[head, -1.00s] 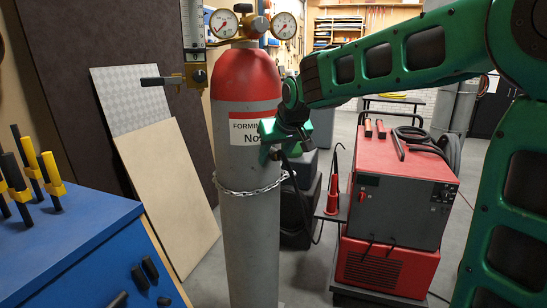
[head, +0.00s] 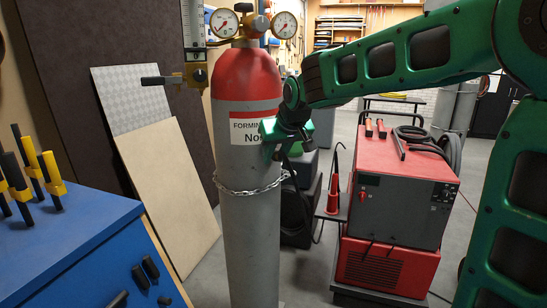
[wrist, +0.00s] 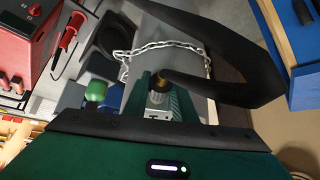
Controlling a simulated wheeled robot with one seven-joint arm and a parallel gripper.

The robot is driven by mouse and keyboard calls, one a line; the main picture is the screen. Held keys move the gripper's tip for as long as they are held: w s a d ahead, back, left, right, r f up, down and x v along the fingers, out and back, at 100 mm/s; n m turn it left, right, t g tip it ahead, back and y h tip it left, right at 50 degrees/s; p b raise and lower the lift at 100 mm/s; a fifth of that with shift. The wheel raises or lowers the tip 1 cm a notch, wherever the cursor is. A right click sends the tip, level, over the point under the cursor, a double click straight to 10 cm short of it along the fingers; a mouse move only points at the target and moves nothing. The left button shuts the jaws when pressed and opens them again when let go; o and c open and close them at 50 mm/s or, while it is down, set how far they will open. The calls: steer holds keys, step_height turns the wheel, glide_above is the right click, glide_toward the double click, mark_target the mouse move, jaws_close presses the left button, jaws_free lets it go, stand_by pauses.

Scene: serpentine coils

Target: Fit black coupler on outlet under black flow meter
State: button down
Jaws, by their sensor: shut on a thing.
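My gripper (head: 285,138) is in front of the right side of the grey gas cylinder (head: 248,200), near its white label. A flow meter (head: 194,28) with a clear scale tube and brass block stands upper left of the cylinder, a black bar (head: 160,81) sticking out left. Its outlet is not clear. My gripper is below and right of it, apart.
Two round gauges (head: 285,25) sit atop the cylinder. A chain (head: 250,192) rings it. A blue cabinet (head: 75,240) with black and yellow clamps is at lower left. Boards (head: 165,170) lean behind. A red welder (head: 400,180) stands at right.

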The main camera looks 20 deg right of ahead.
steer(key=shift+s+d, duration=0.15)
steer(key=shift+s, duration=2)
